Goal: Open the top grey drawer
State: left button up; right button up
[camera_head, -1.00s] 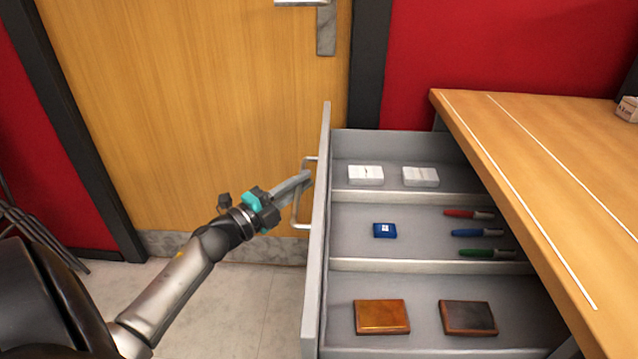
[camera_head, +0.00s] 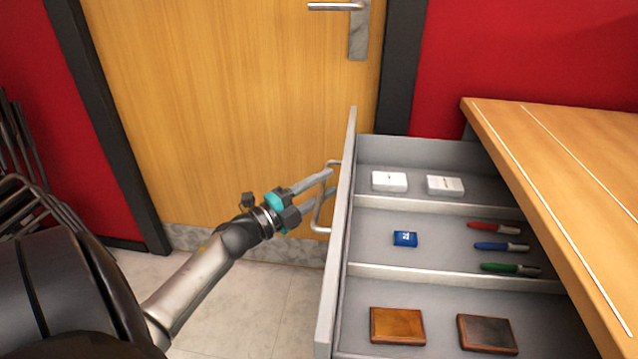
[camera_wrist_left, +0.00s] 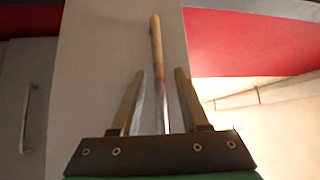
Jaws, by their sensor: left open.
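The top grey drawer (camera_head: 336,262) is pulled far out from under the wooden desk in the head view. Its silver handle (camera_head: 317,215) is on the front panel, facing left. My left gripper (camera_head: 331,183) is at the handle with its two fingers spread apart, one on each side of the bar. In the left wrist view the handle (camera_wrist_left: 157,50) stands upright between the open fingers (camera_wrist_left: 161,75), with visible gaps on both sides. My right gripper is not in view.
The drawer holds white boxes (camera_head: 389,181), a blue item (camera_head: 405,239), several markers (camera_head: 502,247), and a brown block (camera_head: 397,325) beside a dark one (camera_head: 487,334). The desk top (camera_head: 570,150) is right. A wooden door (camera_head: 230,90) stands behind; dark chairs (camera_head: 30,195) are left.

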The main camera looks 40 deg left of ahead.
pick_arm(q)
jog(key=p+v, duration=0.3)
jog(key=v, duration=1.2)
jog(key=shift+p, duration=0.35)
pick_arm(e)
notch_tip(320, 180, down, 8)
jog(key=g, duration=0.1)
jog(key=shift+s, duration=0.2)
pick_arm(q)
jog(key=shift+s, duration=0.1)
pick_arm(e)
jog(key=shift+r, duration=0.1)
